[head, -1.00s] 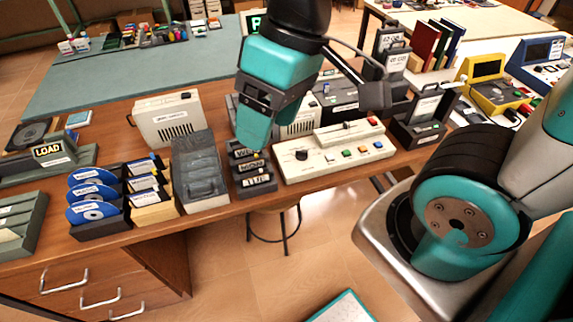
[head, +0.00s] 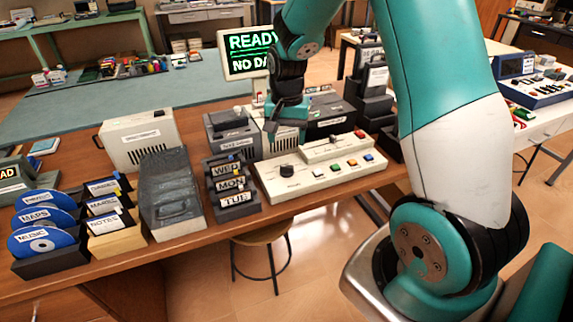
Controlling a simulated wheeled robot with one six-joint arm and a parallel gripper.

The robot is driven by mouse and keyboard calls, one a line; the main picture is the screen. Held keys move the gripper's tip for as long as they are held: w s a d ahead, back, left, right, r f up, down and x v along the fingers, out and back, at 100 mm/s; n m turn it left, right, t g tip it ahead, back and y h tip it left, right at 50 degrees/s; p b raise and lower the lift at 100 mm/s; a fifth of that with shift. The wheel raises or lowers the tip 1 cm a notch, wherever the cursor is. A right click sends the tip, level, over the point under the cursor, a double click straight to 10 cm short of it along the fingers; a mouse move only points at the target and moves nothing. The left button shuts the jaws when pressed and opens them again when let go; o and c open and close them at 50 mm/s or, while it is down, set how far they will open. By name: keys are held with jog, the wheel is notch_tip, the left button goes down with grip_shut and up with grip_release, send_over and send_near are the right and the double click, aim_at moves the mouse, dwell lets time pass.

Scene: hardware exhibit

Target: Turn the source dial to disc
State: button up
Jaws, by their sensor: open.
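The cream control panel (head: 335,180) lies on the wooden bench, right of the centre. Its black round dial (head: 287,171) is at the left end of the top face. The marks around the dial are too small to read, so I cannot tell its setting. My gripper (head: 285,136) is open and empty, pointing down, and shows just above the dial in the picture, apart from it. The arm hides part of the equipment behind. A screen (head: 248,52) at the back reads "READY" and "NO DA", the rest covered by my arm.
Left of the panel stands a dark rack (head: 235,190) labelled WED, MON, TUE. Further left are a grey lidded box (head: 168,195), a folder holder (head: 115,225) and blue discs (head: 42,218). Grey boxes (head: 232,133) stand behind. A stool (head: 262,238) is below the bench edge.

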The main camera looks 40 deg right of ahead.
aim_at(287, 166)
notch_tip(287, 166, down, 9)
jog(key=shift+f, duration=0.1)
dwell(0.3)
jog(key=c, duration=0.9)
